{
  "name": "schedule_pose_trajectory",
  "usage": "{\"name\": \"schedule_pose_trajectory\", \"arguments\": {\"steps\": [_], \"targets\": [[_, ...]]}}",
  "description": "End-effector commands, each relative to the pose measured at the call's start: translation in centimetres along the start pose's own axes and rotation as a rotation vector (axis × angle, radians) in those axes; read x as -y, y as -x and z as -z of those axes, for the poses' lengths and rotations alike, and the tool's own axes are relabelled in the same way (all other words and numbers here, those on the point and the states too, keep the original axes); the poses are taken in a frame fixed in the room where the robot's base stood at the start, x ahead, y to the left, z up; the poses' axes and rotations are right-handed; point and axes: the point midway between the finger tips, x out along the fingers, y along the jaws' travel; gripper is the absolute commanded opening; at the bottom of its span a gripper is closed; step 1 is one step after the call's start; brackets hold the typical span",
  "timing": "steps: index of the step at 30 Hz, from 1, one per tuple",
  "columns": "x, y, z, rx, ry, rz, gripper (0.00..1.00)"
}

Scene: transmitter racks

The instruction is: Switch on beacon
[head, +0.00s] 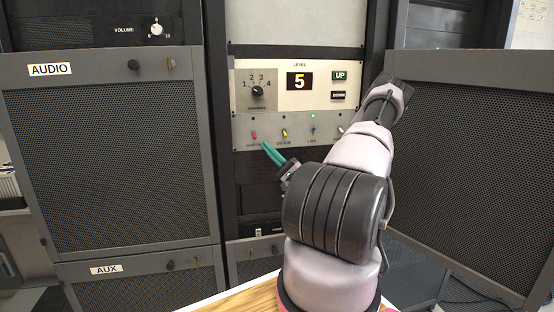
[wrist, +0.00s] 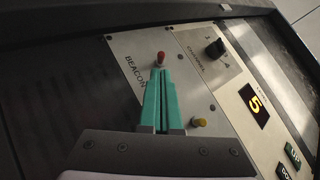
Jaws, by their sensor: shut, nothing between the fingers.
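The red-tipped toggle switch (head: 254,135) is at the left end of a row of toggles on the grey switch panel (head: 243,122). In the wrist view the red toggle (wrist: 161,58) stands beside the printed word BEACON. My gripper (head: 265,145) has green fingers, shut together and empty. In the wrist view my gripper's fingertips (wrist: 160,72) are right at the red toggle, just below its tip in the picture; I cannot tell whether they touch it. No lit lamp shows above the red toggle.
A yellow toggle (head: 284,132) and a blue toggle (head: 313,129) are to the right; a green lamp is lit above the blue one. Above is a panel with a channel knob (head: 257,91) and a display reading 5 (head: 299,81). Mesh doors (head: 110,150) flank the rack.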

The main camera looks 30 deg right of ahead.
Motion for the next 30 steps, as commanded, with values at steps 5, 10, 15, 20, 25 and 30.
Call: {"name": "schedule_pose_trajectory", "arguments": {"steps": [5,10,15,20,25,30], "targets": [[0.0,-1.9,0.0,0.001,0.000,-0.001,0.00],[0.0,-2.4,0.0,0.000,0.000,0.000,0.00],[0.0,-2.4,0.0,-0.001,0.000,0.000,0.00],[0.0,-2.4,0.0,-0.003,-0.002,-0.002,0.00],[0.2,-2.5,-0.1,-0.021,-0.022,-0.022,0.00],[0.2,-2.4,-0.2,-0.036,-0.036,-0.037,0.00]]}}
